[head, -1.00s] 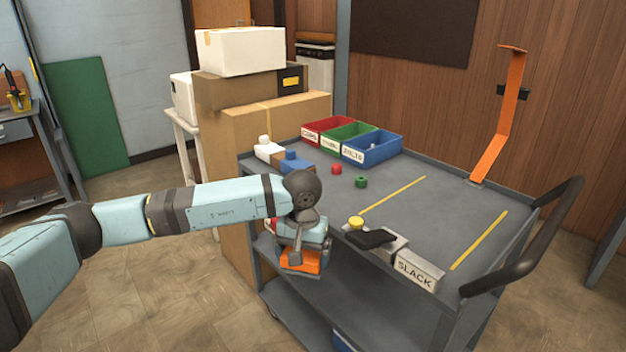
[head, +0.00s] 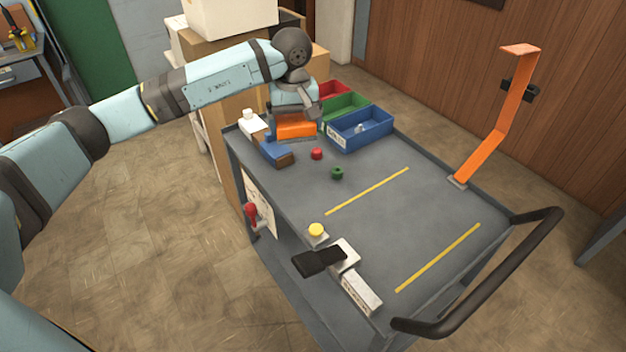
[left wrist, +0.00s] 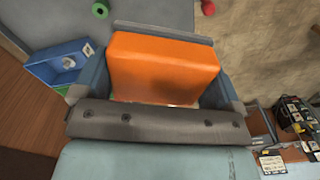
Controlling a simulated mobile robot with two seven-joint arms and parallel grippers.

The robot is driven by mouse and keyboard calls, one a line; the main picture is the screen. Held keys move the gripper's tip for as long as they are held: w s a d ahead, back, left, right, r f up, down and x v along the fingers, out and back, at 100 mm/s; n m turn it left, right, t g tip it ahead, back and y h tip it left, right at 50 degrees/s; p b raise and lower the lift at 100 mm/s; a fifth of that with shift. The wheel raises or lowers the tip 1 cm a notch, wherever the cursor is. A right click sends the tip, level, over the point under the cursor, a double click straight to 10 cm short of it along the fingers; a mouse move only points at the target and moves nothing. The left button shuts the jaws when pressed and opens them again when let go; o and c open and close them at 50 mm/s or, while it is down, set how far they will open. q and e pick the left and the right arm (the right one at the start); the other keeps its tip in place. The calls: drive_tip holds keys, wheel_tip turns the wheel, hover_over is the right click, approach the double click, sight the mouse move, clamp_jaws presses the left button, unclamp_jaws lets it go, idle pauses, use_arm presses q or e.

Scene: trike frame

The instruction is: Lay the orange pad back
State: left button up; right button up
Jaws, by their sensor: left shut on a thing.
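The orange pad (head: 296,130) is held in my left gripper (head: 295,119), above the far left part of the grey cart top. In the left wrist view the orange pad (left wrist: 163,62) fills the space between the two grey jaws of my left gripper (left wrist: 163,88). A blue pad (head: 272,146) and a white pad (head: 253,123) sit at the cart's left edge, just below and left of the held pad. I cannot tell how high the orange pad is above the cart. My right gripper is not in view.
Red (head: 333,89), green (head: 344,105) and blue (head: 361,128) bins stand right beside my left gripper. A red nut (head: 317,153) and green nut (head: 337,173) lie nearby. An orange bent bar (head: 505,115) rises at the right. The cart's middle (head: 385,215) is clear.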

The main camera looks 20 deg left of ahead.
sight(299, 194)
use_arm(q)
drive_tip(key=shift+w, duration=0.2)
wheel_tip(299, 194, down, 19)
drive_tip(key=shift+s+f, duration=0.1)
drive_tip(key=shift+f, duration=0.3)
drive_tip(key=shift+f, duration=0.2)
drive_tip(key=o, duration=0.6)
drive_tip(key=shift+r, duration=0.1)
